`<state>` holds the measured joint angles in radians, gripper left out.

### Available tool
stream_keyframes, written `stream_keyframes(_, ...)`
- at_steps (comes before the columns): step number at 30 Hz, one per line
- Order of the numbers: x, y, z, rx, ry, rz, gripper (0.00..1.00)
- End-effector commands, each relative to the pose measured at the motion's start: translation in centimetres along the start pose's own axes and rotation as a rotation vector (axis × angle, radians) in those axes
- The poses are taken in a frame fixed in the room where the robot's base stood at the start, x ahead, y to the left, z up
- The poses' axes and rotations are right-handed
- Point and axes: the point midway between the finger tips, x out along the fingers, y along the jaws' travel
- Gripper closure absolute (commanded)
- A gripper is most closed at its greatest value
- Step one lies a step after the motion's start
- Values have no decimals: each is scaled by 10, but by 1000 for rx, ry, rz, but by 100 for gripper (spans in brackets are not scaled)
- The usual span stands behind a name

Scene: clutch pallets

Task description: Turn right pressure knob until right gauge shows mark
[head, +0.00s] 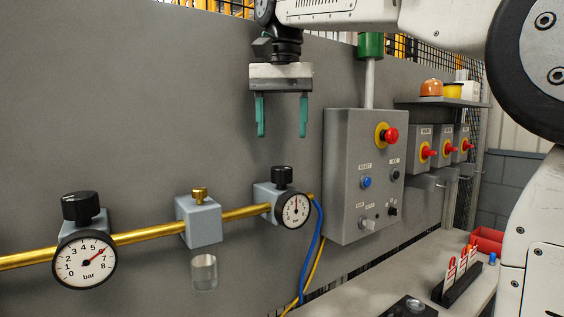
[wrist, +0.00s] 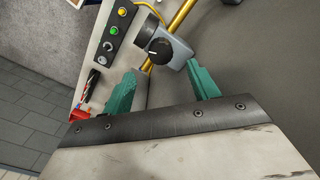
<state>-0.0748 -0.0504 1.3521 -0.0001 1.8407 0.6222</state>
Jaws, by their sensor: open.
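The right pressure knob (head: 282,176) is black and sits on top of a blue-grey regulator block on the brass pipe. The right gauge (head: 293,211) is below it, with a white face and a needle pointing roughly up; its numbers and any mark are too small to read. My gripper (head: 282,133) points down, open and empty, above the right knob and apart from it. In the wrist view the knob (wrist: 160,50) shows a white line on its top, between and beyond the green fingers (wrist: 161,70).
A left gauge (head: 84,260) with its own black knob (head: 82,206) stands on the same brass pipe (head: 137,236). A block with a brass fitting (head: 199,219) lies between. A grey control box (head: 363,175) with a red button stands close right of the right gauge.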

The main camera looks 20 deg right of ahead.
Motion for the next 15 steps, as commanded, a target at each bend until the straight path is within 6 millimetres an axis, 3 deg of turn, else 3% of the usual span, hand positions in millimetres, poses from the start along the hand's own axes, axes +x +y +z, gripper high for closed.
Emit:
stream_keyframes(4,9,-1,-2,9,-2,2,41)
stream_keyframes(15,64,0,-2,8,-1,0,41)
